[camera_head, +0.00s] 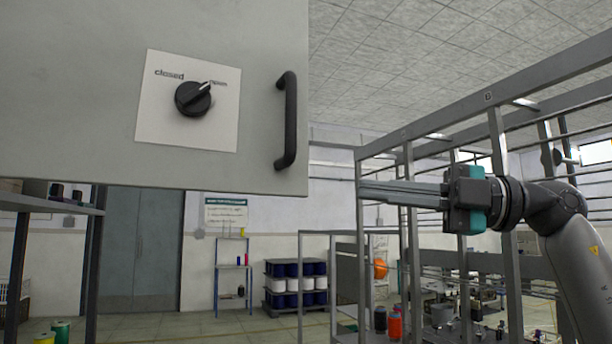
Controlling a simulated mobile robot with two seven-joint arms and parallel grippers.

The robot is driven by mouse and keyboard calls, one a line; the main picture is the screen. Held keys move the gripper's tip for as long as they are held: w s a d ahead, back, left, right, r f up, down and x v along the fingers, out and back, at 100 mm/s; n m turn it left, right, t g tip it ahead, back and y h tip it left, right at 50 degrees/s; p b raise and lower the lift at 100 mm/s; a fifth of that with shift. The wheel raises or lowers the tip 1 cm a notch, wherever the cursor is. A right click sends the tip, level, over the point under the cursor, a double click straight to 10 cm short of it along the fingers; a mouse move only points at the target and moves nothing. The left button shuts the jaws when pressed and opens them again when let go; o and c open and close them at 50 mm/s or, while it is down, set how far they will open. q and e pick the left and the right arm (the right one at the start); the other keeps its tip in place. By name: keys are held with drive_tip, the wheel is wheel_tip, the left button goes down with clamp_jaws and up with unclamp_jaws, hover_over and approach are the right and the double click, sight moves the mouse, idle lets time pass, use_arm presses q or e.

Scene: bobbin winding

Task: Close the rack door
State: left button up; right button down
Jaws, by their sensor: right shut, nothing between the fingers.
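The rack door (60,115) is a large grey panel that fills the upper left of the head view, close to me. It carries a black vertical handle (288,120) near its right edge and a black knob (193,98) on a white plate, labelled "closed" and "open". The knob's white mark points toward "open". My right gripper (362,192) is shut and empty, its fingers pointing left, to the right of the handle and lower than it, apart from the door. My left gripper is not in view.
A grey metal frame rack (500,160) stands on the right, behind my right arm. At the back are a small shelf (233,268), a stack of dark and white spools (296,284) and a grey double door (143,250). A shelf (50,204) stands at the left.

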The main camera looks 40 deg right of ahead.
drive_tip(key=s+a+r+h, duration=0.2)
drive_tip(key=s+h, duration=0.1)
drive_tip(key=s, duration=0.2)
drive_tip(key=p, duration=0.6)
approach(276, 182)
drive_tip(key=w+a, duration=0.3)
drive_tip(key=a, duration=0.1)
drive_tip(key=shift+w+d+f+t, duration=0.1)
drive_tip(key=shift+w+f+t, duration=0.15)
drive_tip(key=shift+w, duration=0.5)
drive_tip(key=shift+w+p, duration=0.1)
drive_tip(key=shift+p, duration=0.2)
